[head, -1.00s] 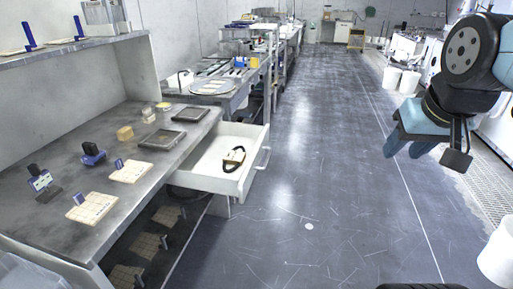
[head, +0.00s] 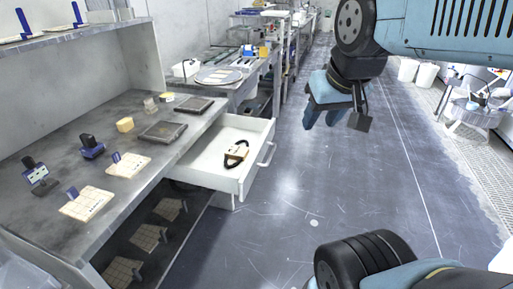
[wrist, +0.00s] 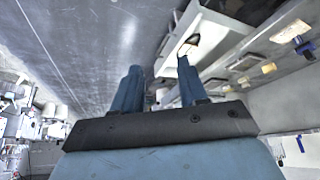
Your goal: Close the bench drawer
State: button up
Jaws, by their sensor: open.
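The white bench drawer (head: 257,146) stands open, pulled out to the right from under the grey bench top. A metal bar handle (head: 268,157) is on its front. A dark looped strap with a pale block (head: 236,153) lies inside it. My gripper (head: 318,124) hangs over the aisle to the right of the drawer and apart from it, with nothing in its jaws. In the wrist view my gripper's blue fingers (wrist: 160,85) are spread, and the drawer (wrist: 197,27) shows beyond them.
The bench top (head: 100,205) holds pale tiles (head: 86,203), dark square plates (head: 163,131) and several small items. Tiles also lie on a shelf below. A second bench stands further back. The floor (head: 270,235) in front of the drawer is clear.

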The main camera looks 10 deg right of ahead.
aim_at(203, 165)
jog(key=z, duration=1.05)
jog(key=k, duration=1.25)
jog(key=u, duration=0.7)
jog(key=i, duration=1)
jog(key=z, duration=0.05)
